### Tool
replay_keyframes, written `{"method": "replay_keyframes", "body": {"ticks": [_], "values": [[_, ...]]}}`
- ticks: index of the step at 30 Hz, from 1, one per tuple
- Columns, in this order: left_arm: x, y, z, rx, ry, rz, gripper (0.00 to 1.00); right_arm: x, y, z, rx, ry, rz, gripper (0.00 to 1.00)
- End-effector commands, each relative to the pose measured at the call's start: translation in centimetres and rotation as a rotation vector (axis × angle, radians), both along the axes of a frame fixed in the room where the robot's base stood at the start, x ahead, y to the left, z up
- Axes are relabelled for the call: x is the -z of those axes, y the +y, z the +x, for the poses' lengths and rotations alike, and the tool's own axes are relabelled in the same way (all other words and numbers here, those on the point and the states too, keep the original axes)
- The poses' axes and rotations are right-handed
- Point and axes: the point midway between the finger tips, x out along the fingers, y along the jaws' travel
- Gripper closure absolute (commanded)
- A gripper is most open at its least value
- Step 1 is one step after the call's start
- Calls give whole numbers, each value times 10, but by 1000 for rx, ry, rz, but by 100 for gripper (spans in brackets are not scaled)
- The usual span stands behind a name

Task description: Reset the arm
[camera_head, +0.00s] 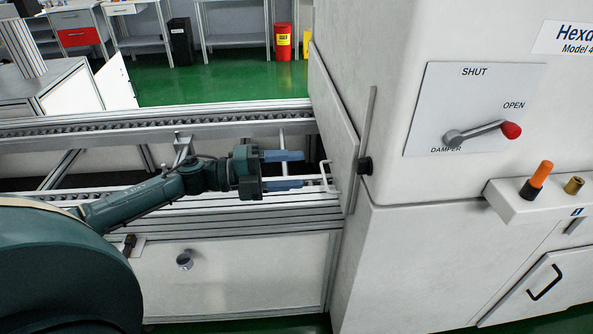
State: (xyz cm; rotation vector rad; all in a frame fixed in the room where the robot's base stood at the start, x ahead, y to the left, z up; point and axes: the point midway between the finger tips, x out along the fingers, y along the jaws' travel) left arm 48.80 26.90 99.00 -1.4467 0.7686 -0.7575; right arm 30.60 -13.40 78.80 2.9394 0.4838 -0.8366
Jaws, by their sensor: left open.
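My left gripper (284,170) reaches in from the left over the conveyor (80,133). Its two blue fingers are apart and point right, with nothing between them. The fingertips are close to a small pale handle (327,177) on the side of the cream machine (428,240); I cannot tell whether they touch it. My right gripper is not in view.
The machine's front has a damper lever with a red knob (511,130), at the OPEN side. An orange-topped knob (540,174) and a brass knob (573,186) stand on a ledge below it. Green floor (215,85) is clear behind the conveyor.

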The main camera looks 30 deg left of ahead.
Motion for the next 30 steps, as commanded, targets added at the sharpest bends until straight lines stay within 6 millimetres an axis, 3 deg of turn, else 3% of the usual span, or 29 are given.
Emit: {"method": "replay_keyframes", "body": {"ticks": [11, 14, 17, 23, 27, 30], "values": [[1, -1, 0, -1, 3, -3, 44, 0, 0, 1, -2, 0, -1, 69], [9, -10, -3, -28, 40, -55, 44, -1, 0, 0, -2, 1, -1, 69], [32, -33, -10, -118, 155, -201, 44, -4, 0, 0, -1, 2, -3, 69], [108, -80, -59, -481, 625, -622, 44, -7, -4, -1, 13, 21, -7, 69], [158, -102, -115, -739, 987, -842, 44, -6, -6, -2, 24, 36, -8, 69], [180, -114, -151, -873, 1184, -940, 44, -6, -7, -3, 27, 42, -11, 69]]}}
